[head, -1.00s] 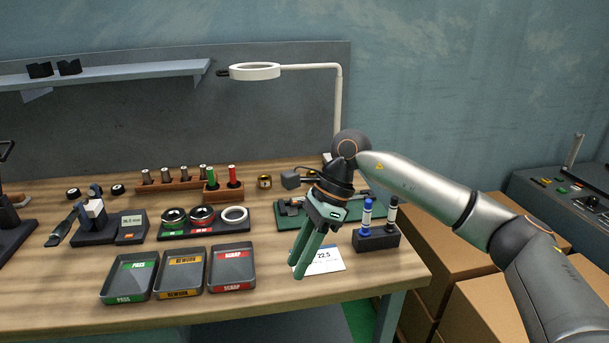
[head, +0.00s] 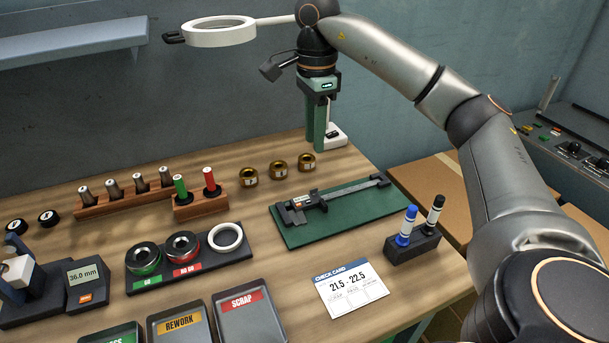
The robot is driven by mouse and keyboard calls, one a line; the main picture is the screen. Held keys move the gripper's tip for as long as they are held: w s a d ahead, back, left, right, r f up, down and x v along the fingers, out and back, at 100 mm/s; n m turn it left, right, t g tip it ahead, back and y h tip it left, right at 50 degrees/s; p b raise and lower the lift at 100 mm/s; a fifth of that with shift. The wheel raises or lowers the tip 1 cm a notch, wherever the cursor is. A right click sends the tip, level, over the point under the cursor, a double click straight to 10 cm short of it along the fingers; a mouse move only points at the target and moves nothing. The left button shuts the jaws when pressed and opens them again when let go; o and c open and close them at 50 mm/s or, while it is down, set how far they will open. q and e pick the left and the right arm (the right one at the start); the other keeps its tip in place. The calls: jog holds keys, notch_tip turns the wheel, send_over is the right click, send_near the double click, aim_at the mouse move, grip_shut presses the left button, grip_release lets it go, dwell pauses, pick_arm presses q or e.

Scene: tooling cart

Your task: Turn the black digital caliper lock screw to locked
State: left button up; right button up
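The black digital caliper (head: 318,202) lies on a green mat (head: 358,213) at the right of the bench, its beam pointing to the back right. Its lock screw is too small to make out, so its setting cannot be told. My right gripper (head: 318,148) points down with green fingers, above and behind the caliper and apart from it. The fingers are seen nearly in line, so their gap does not show. My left gripper is not in view.
A pen holder (head: 413,249) with blue and black markers stands right of the mat. A check card (head: 350,290) lies in front. Brass rings (head: 278,170) and a white lamp base (head: 331,141) are behind. The ring lamp (head: 219,31) hangs at upper left.

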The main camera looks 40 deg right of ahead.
jog(key=b, duration=0.3)
send_over(314, 191)
notch_tip(314, 191, down, 6)
jog(key=shift+r, duration=0.25)
notch_tip(314, 191, down, 5)
jog(key=shift+f, duration=0.1)
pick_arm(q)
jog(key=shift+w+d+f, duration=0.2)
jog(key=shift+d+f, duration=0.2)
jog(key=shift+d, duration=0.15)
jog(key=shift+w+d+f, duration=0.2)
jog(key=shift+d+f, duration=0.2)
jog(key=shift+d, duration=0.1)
pick_arm(e)
jog(key=shift+w+f, duration=0.1)
jog(key=shift+f, duration=0.45)
jog(key=shift+c, duration=0.3)
jog(key=c, duration=0.4)
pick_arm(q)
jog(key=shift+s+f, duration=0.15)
pick_arm(e)
grip_shut()
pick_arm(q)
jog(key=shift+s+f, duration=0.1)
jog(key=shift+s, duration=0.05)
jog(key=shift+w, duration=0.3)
